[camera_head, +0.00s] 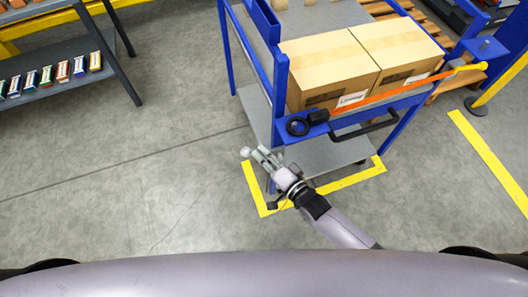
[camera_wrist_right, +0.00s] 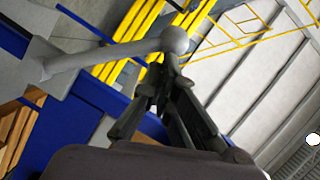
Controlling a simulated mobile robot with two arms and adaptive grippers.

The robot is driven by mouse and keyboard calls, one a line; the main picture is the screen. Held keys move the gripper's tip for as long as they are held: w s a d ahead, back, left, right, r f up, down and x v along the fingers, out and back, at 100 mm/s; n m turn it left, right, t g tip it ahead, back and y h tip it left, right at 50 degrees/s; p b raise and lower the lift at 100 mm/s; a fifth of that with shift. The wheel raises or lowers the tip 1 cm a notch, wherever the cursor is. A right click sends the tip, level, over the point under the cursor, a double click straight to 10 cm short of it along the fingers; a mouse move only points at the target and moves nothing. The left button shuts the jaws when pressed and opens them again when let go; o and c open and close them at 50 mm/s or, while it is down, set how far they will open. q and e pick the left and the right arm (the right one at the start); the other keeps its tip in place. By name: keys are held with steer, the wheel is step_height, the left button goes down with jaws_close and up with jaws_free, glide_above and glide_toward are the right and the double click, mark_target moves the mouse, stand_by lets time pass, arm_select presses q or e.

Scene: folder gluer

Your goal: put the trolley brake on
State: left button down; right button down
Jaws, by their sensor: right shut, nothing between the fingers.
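The blue trolley (camera_head: 281,95) stands at centre right on the grey floor, with grey shelves. A grey lever with a round ball knob (camera_head: 245,151) shows at its near left corner in the head view. In the right wrist view the lever (camera_wrist_right: 105,56) runs from a grey block to its ball end, just past my fingertips. My right gripper (camera_head: 261,155) is low beside the trolley's near corner, its fingers closed and empty. In the right wrist view, its fingers (camera_wrist_right: 166,78) point up towards the ball; I cannot tell whether they touch it. My left gripper is not in view.
Two cardboard boxes (camera_head: 325,65) sit on the trolley's upper deck. A black handle (camera_head: 365,131) sticks out on its near side. Yellow floor tape (camera_head: 256,188) runs around the near corner. A shelf rack (camera_head: 110,62) stands at upper left. Floor at left is clear.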

steer(key=shift+s+a+f, duration=0.1)
steer(key=shift+a+f, duration=0.1)
steer(key=shift+a, duration=0.1)
steer(key=s+a+f+n+h+b, duration=0.1)
steer(key=a+f+n+b, duration=0.1)
steer(key=f, duration=0.5)
steer(key=a+f+n+h+b, duration=0.2)
steer(key=a+f+n+b, duration=0.1)
steer(key=f, duration=0.3)
steer(key=shift+s+a+f+n+b, duration=0.3)
steer(key=shift+s+f+n, duration=0.1)
steer(key=shift+n, duration=0.3)
steer(key=shift+s+d+g, duration=0.1)
steer(key=shift+g, duration=0.2)
